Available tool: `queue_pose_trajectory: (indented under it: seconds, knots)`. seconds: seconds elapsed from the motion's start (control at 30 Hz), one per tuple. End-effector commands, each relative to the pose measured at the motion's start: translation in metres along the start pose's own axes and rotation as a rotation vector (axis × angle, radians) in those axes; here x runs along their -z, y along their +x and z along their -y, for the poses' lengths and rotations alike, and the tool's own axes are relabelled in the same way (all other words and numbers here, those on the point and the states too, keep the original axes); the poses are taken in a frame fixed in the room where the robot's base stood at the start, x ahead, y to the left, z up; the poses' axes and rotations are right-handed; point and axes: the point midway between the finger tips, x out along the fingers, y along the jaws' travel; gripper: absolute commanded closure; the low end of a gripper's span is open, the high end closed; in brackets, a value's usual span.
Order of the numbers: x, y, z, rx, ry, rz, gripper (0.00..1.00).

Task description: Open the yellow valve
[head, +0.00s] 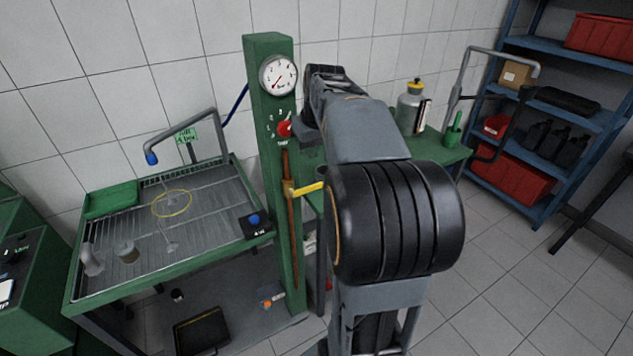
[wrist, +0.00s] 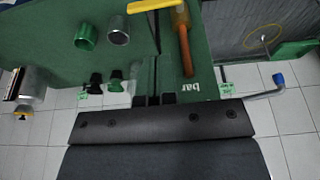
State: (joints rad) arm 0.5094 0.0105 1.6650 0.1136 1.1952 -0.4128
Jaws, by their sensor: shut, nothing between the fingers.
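The yellow valve (head: 307,188) is a lever on the copper-coloured pipe (head: 290,230) that runs up the front of the green post. Its lever sticks out to the right, crosswise to the pipe. In the wrist view the yellow lever (wrist: 155,5) shows at the top edge, partly cut off. My gripper (wrist: 160,98) is shut and empty, its short dark fingers pointing toward the post. In the head view my gripper (head: 305,133) is beside the red knob, above the yellow lever and apart from it. My arm hides part of what lies behind it.
The green post (head: 268,80) carries a round gauge (head: 278,75) and a red knob (head: 285,128). A wash tray (head: 200,250) with a hose spout stands at left. A green bench (head: 440,152) with a bottle (head: 410,108) is behind my arm. Blue shelves (head: 575,55) stand at right.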

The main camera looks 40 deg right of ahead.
Motion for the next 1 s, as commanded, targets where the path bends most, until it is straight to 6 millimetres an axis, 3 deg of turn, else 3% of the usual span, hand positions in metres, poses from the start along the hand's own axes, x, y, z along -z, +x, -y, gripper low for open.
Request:
queue_pose_trajectory:
  seconds: [0.1,0.2,0.67,1.0]
  knots:
    - [0.009,0.003,-0.026,-0.001,0.011,0.005,1.00]
    - [0.012,0.003,-0.035,0.000,0.013,0.006,1.00]
    - [0.013,0.007,-0.036,0.000,0.012,0.006,1.00]
    - [0.012,0.061,-0.035,0.002,0.012,0.009,1.00]
